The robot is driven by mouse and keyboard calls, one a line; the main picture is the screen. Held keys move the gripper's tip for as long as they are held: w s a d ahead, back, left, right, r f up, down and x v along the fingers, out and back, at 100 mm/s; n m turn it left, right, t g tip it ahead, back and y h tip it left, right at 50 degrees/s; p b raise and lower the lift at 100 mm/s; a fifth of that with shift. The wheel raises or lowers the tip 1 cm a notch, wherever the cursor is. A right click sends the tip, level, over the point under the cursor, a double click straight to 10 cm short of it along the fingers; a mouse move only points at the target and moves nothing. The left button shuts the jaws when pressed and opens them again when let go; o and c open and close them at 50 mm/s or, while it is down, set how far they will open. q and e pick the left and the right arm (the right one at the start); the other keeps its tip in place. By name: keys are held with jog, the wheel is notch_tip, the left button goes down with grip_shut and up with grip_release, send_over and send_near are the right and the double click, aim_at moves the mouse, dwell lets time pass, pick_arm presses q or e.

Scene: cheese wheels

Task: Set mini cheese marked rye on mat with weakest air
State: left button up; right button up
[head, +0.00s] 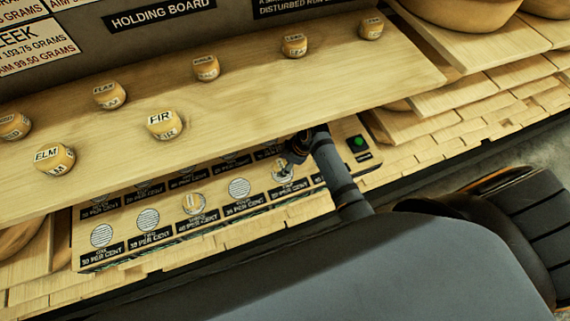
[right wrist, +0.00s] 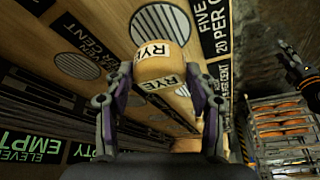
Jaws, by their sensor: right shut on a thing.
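My right gripper (head: 298,148) reaches over the right part of a wooden panel of round striped mats; its arm hides part of the panel. In the right wrist view it (right wrist: 160,95) is shut on a small pale cheese marked RYE (right wrist: 155,68). The cheese is between the fingertips, in front of a striped mat (right wrist: 162,22) near a label FIVE, 20 PER CENT (right wrist: 214,20). I cannot tell whether the cheese touches the panel. In the head view, other mats (head: 102,235) carry labels such as 50, 39 and 34 PER CENT. My left gripper is not in view.
The holding board (head: 230,95) above carries several mini cheeses, including FIR (head: 161,124) and ELM (head: 54,158). Its edge overhangs the panel's back row. A green button (head: 358,142) is at the panel's right end. A rack with orange wheels (right wrist: 282,125) stands farther off.

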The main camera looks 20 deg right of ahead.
jog(key=f+b, duration=0.1)
jog(key=f, duration=0.1)
jog(key=f+b, duration=0.1)
jog(key=shift+s+d+f+b, duration=0.25)
jog(key=shift+s+f+b, duration=0.05)
jog(key=shift+s+b, duration=0.05)
jog(key=shift+w, duration=0.35)
jog(key=o, duration=1.2)
jog(key=shift+a+r, duration=0.1)
jog(key=shift+a, duration=0.05)
jog(key=shift+c, duration=0.2)
jog(key=shift+o, duration=0.2)
